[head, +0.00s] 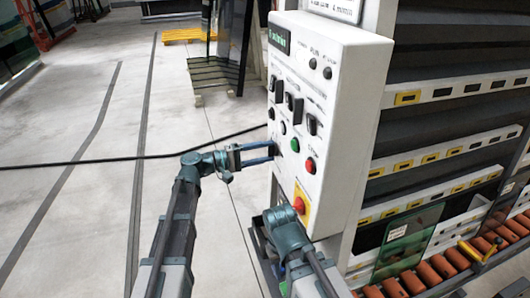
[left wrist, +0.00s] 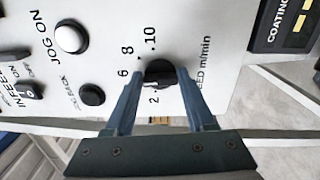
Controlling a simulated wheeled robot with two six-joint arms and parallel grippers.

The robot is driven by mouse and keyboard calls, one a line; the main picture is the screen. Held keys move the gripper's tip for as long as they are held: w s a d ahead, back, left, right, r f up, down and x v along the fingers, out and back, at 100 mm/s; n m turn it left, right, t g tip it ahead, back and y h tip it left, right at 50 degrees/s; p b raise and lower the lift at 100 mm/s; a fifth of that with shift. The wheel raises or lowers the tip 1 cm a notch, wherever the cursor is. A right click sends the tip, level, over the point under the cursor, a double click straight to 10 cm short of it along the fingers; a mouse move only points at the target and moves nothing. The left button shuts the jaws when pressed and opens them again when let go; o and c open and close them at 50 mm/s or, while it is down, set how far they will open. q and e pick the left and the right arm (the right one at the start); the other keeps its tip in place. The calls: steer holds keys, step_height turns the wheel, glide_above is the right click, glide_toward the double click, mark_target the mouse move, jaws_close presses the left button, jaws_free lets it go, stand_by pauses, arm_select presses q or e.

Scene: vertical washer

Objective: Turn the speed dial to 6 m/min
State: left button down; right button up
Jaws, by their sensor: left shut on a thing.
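The speed dial (left wrist: 160,72) is a round black knob on the white control panel (head: 340,75), with the numbers 2, 6, 8 and 10 visible around it. In the left wrist view, my left gripper (left wrist: 160,80) is shut on the dial, one finger on each side. A small pale mark shows on the dial's side towards the 2; its exact setting is hard to read. In the head view my left gripper (head: 272,152) reaches the panel's left edge. My right gripper (head: 285,218) is low by the panel; its fingers cannot be made out.
A green display (head: 278,40) ends in "m/min"; its digit is unclear. Black switches, a green button (head: 295,145), a red button (head: 310,165) and a red knob on yellow (head: 299,204) crowd the panel. Orange rollers (head: 415,282) lie at right. Open floor lies left.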

arm_select(q)
steer(key=shift+m, duration=0.4)
steer(key=shift+c, duration=1.2)
jaws_free()
steer(key=v, duration=1.3)
steer(key=shift+a, duration=0.35)
steer(key=shift+s, duration=0.15)
